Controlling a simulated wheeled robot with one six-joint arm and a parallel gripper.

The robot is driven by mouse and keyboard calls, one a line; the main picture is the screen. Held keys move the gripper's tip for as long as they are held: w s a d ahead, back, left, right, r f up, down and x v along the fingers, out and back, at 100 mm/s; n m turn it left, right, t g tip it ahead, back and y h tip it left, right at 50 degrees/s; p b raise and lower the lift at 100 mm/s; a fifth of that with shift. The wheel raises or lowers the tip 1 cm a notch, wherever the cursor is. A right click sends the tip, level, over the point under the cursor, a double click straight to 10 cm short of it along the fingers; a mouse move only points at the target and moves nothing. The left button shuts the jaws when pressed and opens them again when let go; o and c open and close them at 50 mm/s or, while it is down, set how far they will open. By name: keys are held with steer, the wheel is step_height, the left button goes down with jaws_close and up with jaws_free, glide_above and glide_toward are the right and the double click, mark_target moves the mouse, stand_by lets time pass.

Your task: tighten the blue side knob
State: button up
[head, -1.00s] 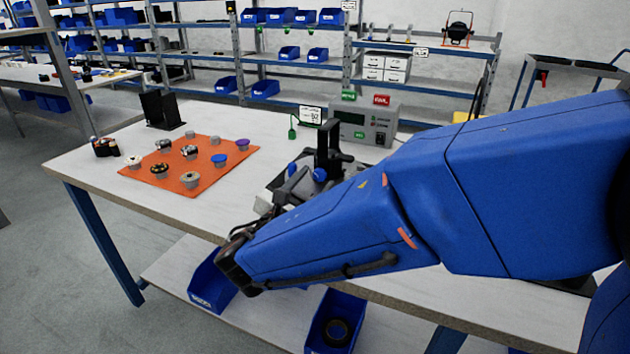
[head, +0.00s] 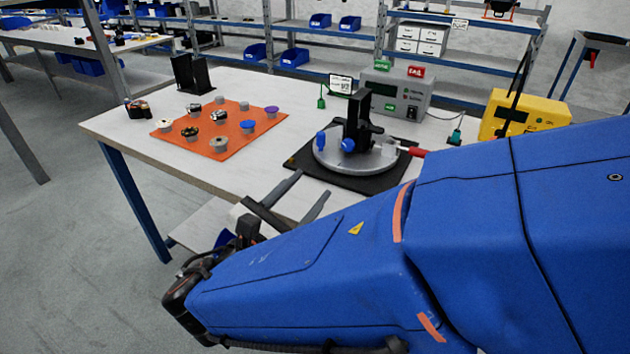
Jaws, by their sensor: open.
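A round grey turntable fixture (head: 375,165) sits on a black mat (head: 308,158) on the workbench. A black upright bracket (head: 357,118) stands on it. A blue knob (head: 348,145) is at the bracket's base, and another blue knob (head: 320,140) is at its left. I cannot tell from this view which one is the side knob. My gripper (head: 308,190) is open and empty, its two grey fingers pointing up and right at the bench's front edge. It is in front of and left of the fixture, apart from both knobs.
An orange mat (head: 236,147) with several knob-like parts lies at the left of the bench. A grey tester box (head: 398,95) and a yellow box (head: 520,115) stand behind. A red-handled tool (head: 415,151) lies at the fixture's right. Bare bench (head: 250,180) shows left of the fixture.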

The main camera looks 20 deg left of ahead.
mark_target(347, 146)
steer(key=shift+s, duration=0.35)
steer(key=n, duration=0.5)
steer(key=shift+w, duration=0.15)
steer(key=w, duration=1.1)
steer(key=w+d, duration=0.1)
steer(key=w, duration=0.5)
steer(key=shift+w+d, duration=0.1)
steer(key=c, duration=1.1)
